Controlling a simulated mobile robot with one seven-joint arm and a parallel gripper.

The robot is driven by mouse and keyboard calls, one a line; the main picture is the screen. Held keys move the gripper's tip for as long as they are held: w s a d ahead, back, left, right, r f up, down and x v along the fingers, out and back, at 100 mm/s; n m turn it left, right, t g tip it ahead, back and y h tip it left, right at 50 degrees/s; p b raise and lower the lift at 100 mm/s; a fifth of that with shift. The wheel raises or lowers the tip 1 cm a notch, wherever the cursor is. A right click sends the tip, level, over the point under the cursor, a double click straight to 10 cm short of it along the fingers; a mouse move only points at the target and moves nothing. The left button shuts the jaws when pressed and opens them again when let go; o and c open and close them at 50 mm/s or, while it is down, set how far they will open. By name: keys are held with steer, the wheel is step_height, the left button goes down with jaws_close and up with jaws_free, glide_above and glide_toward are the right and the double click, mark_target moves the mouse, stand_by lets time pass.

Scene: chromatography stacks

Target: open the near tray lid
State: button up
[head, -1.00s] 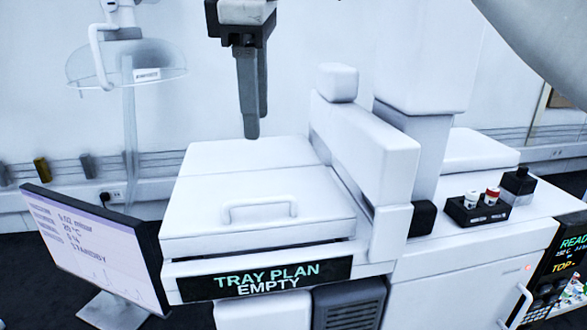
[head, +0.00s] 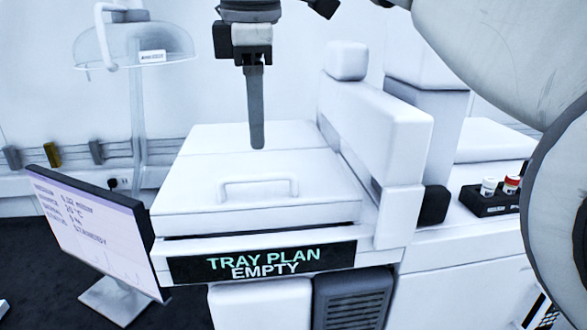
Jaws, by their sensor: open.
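The near tray lid (head: 225,205) is a white flat panel with a raised bar handle (head: 258,187) on top. It lies closed on the white instrument, above a sign (head: 262,262) reading "TRAY PLAN EMPTY". A dark thin gap shows under its front edge. A second white panel (head: 235,138) lies flat behind it. My gripper (head: 257,146) points down above the rear panel, behind and higher than the handle, apart from it. It is open and empty. One finger hides the other from this side.
A white arm-like block (head: 385,135) stands along the right of the lids. A monitor (head: 95,235) stands at the left front. A black rack (head: 490,200) with a white-capped and a red-capped vial sits at the right. Clear space lies above the near lid.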

mark_target(260, 175)
steer(key=f, duration=0.2)
steer(key=w+f+b, duration=0.1)
steer(key=f, duration=0.4)
steer(key=shift+w+a+f, duration=0.1)
steer(key=shift+w+a, duration=0.05)
steer(key=shift+w, duration=0.1)
jaws_close()
stand_by(1.1)
